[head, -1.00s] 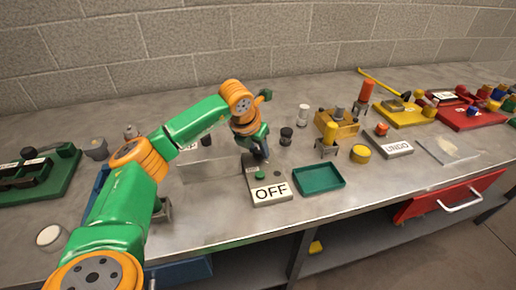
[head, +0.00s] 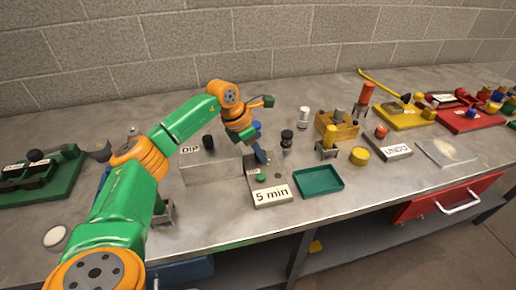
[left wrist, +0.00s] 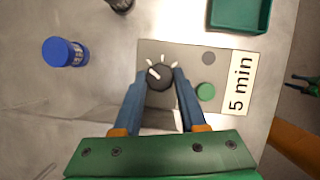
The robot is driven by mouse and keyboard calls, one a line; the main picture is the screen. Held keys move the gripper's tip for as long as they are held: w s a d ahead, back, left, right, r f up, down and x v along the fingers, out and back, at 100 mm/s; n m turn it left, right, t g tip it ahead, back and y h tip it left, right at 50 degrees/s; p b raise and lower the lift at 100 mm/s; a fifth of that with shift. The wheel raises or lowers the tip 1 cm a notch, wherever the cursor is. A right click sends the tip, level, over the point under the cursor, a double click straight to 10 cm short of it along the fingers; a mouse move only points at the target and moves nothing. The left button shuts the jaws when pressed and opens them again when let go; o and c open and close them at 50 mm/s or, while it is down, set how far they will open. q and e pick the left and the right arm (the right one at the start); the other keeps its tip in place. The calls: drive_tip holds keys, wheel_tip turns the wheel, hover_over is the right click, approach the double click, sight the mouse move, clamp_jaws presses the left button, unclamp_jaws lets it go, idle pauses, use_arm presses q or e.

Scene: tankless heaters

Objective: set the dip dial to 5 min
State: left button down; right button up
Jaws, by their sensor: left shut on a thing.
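The dip dial is a dark round knob (left wrist: 159,76) with a white pointer line, on a grey control box (head: 254,189) with tick marks around the knob. The label on the box (head: 271,194) reads "5 min", and it also shows in the left wrist view (left wrist: 240,83). A green button (left wrist: 205,91) sits beside the knob. My left gripper (left wrist: 159,80) has its two blue fingers on either side of the knob and is shut on it. In the head view the left gripper (head: 262,157) hides the knob. My right gripper is not in view.
A clear tank with a "Dip" label (head: 190,149) stands left of the box. A green tray (head: 318,181) lies just right of it. A black-capped jar (head: 287,138) and a blue-capped jar (left wrist: 64,52) stand behind. The front bench strip is clear.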

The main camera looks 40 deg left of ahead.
sight(249, 163)
use_arm(q)
drive_tip(key=shift+w+r+m+h+p, duration=0.1)
drive_tip(key=shift+m+h+p, duration=0.2)
drive_tip(key=shift+m, duration=0.8)
drive_tip(key=shift+c, duration=2.3)
unclamp_jaws()
drive_tip(key=b+v, duration=0.1)
drive_tip(key=v, duration=0.6)
drive_tip(key=shift+w, duration=0.1)
